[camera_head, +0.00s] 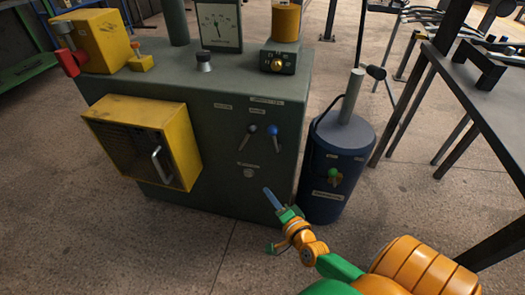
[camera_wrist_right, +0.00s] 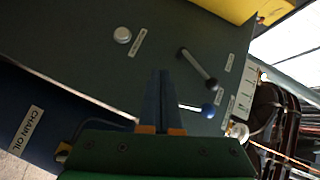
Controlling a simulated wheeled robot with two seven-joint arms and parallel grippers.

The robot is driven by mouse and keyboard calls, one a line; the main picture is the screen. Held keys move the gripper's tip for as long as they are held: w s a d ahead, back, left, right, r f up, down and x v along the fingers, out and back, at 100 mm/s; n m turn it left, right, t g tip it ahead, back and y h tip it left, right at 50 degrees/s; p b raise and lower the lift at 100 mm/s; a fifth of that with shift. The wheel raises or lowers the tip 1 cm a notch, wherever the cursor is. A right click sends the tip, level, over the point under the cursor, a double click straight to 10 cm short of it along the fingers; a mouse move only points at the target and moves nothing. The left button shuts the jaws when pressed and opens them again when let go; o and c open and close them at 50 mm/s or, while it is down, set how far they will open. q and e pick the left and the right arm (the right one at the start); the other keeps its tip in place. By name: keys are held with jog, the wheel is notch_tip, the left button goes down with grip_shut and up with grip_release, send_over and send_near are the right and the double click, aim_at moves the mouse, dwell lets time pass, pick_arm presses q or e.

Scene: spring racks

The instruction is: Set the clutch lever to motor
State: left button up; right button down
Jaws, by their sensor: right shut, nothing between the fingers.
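A dark green machine cabinet (camera_head: 225,180) carries two short levers side by side on its front. One lever has a black knob (camera_head: 252,128), the other a blue knob (camera_head: 272,130). Small labels sit above them, too small to read, so I cannot tell which is the clutch lever. In the right wrist view the black-knobbed lever (camera_wrist_right: 198,68) and the blue knob (camera_wrist_right: 208,110) show right of my fingers. My right gripper (camera_head: 268,192) is shut and empty, in front of the cabinet's lower right and below the levers; it also shows in the right wrist view (camera_wrist_right: 160,85). My left gripper is out of view.
A round button (camera_head: 249,172) sits below the levers. A yellow guard box (camera_head: 150,140) with a handle juts out at left. A dark blue chain oil drum (camera_head: 325,190) stands right of the cabinet. A metal table (camera_head: 490,105) stands further right. The floor in front is clear.

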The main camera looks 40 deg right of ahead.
pick_arm(q)
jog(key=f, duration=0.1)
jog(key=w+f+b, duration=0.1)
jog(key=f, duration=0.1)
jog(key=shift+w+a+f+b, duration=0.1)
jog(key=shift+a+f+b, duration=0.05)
jog(key=shift+b, duration=0.15)
pick_arm(e)
jog(key=w+d+r+m+t+h, duration=0.1)
jog(key=d+r+m+t+h, duration=0.2)
jog(key=r+m, duration=0.4)
notch_tip(320, 180, up, 2)
jog(key=shift+w+r+m+t, duration=0.1)
jog(key=shift+w+m+t, duration=0.2)
jog(key=shift+w+m, duration=0.1)
jog(key=shift+w+d, duration=0.1)
